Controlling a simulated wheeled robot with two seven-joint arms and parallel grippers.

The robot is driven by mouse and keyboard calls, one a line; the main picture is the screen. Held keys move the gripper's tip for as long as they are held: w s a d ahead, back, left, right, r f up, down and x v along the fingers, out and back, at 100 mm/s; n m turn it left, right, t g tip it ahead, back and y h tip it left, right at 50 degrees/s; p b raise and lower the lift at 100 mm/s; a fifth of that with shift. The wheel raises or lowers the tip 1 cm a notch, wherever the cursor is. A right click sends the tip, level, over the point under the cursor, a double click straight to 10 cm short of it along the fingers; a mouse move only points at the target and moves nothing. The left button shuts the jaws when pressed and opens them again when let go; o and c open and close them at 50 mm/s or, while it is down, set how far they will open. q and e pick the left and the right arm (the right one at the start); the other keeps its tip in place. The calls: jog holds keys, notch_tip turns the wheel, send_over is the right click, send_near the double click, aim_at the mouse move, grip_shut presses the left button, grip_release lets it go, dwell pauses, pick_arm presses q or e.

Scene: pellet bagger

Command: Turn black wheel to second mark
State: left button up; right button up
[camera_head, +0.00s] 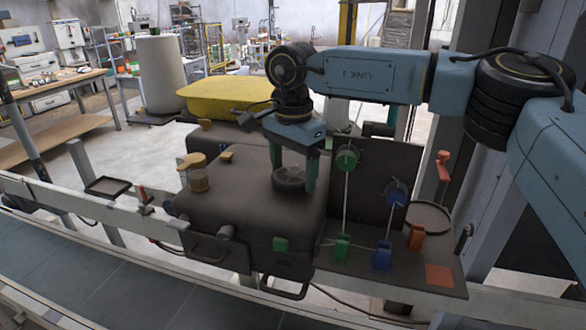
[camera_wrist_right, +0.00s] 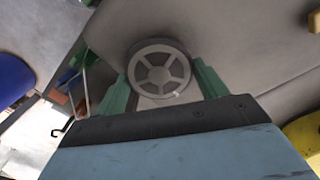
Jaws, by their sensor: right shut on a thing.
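The black wheel (camera_head: 289,179) lies flat on top of the dark brown machine housing (camera_head: 240,215). It looks grey with spokes in the right wrist view (camera_wrist_right: 159,72). My right gripper (camera_head: 294,182) reaches down from above, with one green finger on each side of the wheel, shut on its rim. The right wrist view also shows the two fingers (camera_wrist_right: 160,88) at the wheel's sides. I cannot make out any marks around the wheel. My left gripper is not in view.
Right of the wheel, green (camera_head: 346,160) and blue (camera_head: 396,192) discs on rods stand by a dark upright panel. A yellow rounded cover (camera_head: 228,94) lies behind. A rail (camera_head: 75,205) runs along the front.

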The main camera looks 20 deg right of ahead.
jog(key=m, duration=0.6)
jog(key=shift+s+m, duration=0.1)
jog(key=shift+m, duration=0.2)
jog(key=m, duration=0.3)
jog(key=shift+m+b, duration=0.3)
jog(key=shift+b, duration=0.1)
jog(key=m, duration=0.3)
jog(key=shift+s+m, duration=0.1)
jog(key=shift+m, duration=0.2)
jog(key=m+b, duration=0.1)
jog(key=m, duration=0.4)
jog(key=shift+a, duration=0.1)
jog(key=shift+a+m, duration=0.1)
jog(key=shift+m, duration=2.4)
jog(key=o, duration=1)
